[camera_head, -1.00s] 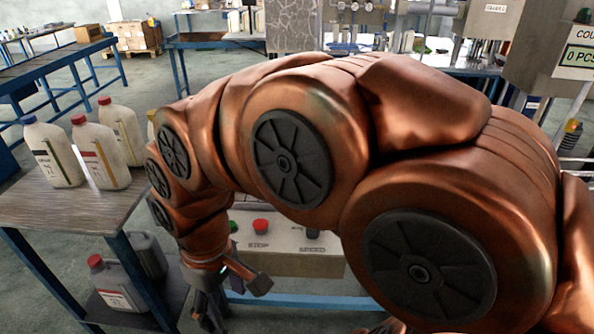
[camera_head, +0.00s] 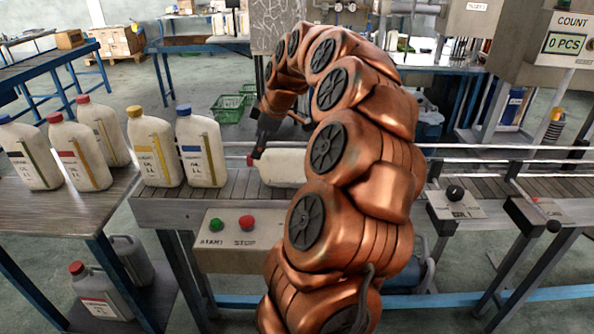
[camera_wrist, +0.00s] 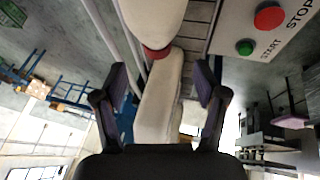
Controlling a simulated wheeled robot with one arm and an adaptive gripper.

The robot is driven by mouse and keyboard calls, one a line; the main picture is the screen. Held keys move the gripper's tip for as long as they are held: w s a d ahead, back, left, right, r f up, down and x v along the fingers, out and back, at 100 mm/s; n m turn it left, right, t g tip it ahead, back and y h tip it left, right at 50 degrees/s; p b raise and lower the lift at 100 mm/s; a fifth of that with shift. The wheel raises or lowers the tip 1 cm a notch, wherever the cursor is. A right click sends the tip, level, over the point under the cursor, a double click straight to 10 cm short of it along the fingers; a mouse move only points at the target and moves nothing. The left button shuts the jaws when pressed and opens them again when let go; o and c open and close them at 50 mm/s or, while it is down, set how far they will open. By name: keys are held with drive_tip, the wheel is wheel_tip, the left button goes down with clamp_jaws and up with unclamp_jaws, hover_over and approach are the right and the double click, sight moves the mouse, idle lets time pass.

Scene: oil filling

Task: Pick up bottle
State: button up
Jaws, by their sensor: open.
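A white bottle (camera_head: 283,167) with a red cap lies on its side on the conveyor, cap to the left, partly hidden behind my arm. It also shows in the wrist view (camera_wrist: 159,95), between the two fingers. My gripper (camera_wrist: 161,78) is open, with a finger on each side of this bottle and gaps visible. In the head view my gripper (camera_head: 262,135) is at the bottle's cap end, partly hidden by shadow and the wrist. Two upright white bottles stand on the conveyor to the left, one yellow-capped (camera_head: 155,150), one blue-capped (camera_head: 201,150).
Several white bottles, including a red-capped one (camera_head: 80,155), stand on the side table (camera_head: 85,215) at left. Grey canisters (camera_head: 100,292) sit on its lower shelf. A start/stop box (camera_head: 238,242) is on the conveyor's front. Green baskets (camera_head: 229,108) are on the floor behind.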

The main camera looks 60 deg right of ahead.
drive_tip(key=shift+d+p+x, duration=0.2)
drive_tip(key=shift+p+x, duration=0.5)
drive_tip(key=shift+x, duration=1.2)
drive_tip(key=shift+d+p+x, duration=0.15)
drive_tip(key=shift+p+x, duration=0.5)
drive_tip(key=shift+x, duration=1.3)
drive_tip(key=shift+s, duration=0.15)
drive_tip(key=c, duration=1.3)
drive_tip(key=shift+c, duration=0.2)
